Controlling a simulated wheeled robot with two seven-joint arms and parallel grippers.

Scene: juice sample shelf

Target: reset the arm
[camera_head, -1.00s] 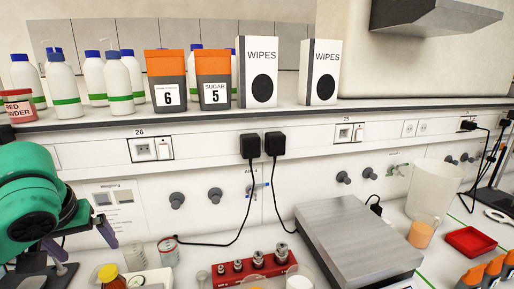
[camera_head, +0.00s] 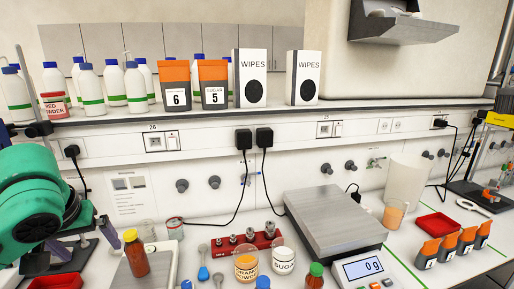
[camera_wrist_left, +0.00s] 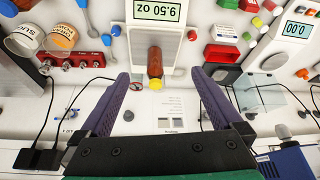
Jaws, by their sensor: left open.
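My left arm is at the left of the head view, its gripper (camera_head: 84,241) with purple fingers above the left end of the bench. The left wrist view shows the fingers (camera_wrist_left: 160,78) spread wide with nothing between them. A brown bottle with a yellow cap (camera_head: 136,258) stands on a scale just right of the gripper in the head view. In the left wrist view the bottle (camera_wrist_left: 155,62) appears beyond the open fingers, apart from them, and the scale display (camera_wrist_left: 158,11) reads 9.50 oz. My right gripper is not in view.
A shelf edge (camera_head: 290,113) with bottles and wipes boxes (camera_head: 304,78) runs above the bench. A red weight block (camera_head: 240,243), powder jars (camera_head: 284,261), a large scale (camera_head: 335,220) and a red tray (camera_head: 438,225) crowd the bench. Black cables hang from the wall sockets.

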